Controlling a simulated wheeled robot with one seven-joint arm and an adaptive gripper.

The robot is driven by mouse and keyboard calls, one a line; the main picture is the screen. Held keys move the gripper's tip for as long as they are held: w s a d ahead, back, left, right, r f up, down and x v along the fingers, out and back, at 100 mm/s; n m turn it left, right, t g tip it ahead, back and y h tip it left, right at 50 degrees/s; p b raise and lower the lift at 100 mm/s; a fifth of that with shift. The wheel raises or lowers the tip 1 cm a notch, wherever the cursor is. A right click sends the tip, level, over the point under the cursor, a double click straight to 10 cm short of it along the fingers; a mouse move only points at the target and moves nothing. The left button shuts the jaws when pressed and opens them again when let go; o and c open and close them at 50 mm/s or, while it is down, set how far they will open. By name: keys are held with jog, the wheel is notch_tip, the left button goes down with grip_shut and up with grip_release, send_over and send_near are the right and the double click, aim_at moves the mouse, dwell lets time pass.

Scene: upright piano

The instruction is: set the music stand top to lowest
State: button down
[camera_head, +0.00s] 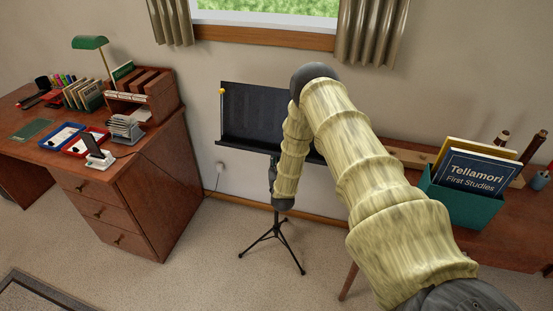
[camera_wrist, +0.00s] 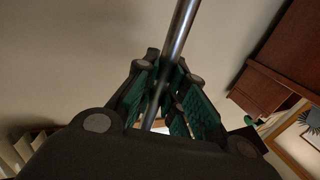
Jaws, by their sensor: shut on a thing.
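The black music stand top (camera_head: 255,115) stands in front of the wall in the head view, with a yellow knob or clip at its upper left. Its right part is hidden behind my arm. The stand's tripod legs (camera_head: 273,235) rest on the carpet. In the wrist view my gripper (camera_wrist: 166,92) is shut on the stand's metal pole (camera_wrist: 182,32), with green-padded fingers on both sides of it. In the head view my gripper (camera_head: 272,172) is mostly hidden behind my forearm, at the pole just below the stand top.
A wooden desk (camera_head: 150,190) with a lamp, trays and a phone stands on the left. On the right, a teal box (camera_head: 462,200) of books sits on a wooden surface (camera_head: 515,225). A window and curtains are behind. The carpet around the tripod is clear.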

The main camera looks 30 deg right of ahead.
jog(key=shift+s+f, duration=0.1)
jog(key=shift+f, duration=0.2)
jog(key=c, duration=1.5)
grip_release()
jog(key=shift+f, duration=0.1)
jog(key=shift+o, duration=0.2)
jog(key=v, duration=1.1)
jog(key=shift+s+a, duration=0.2)
jog(key=shift+s, duration=0.15)
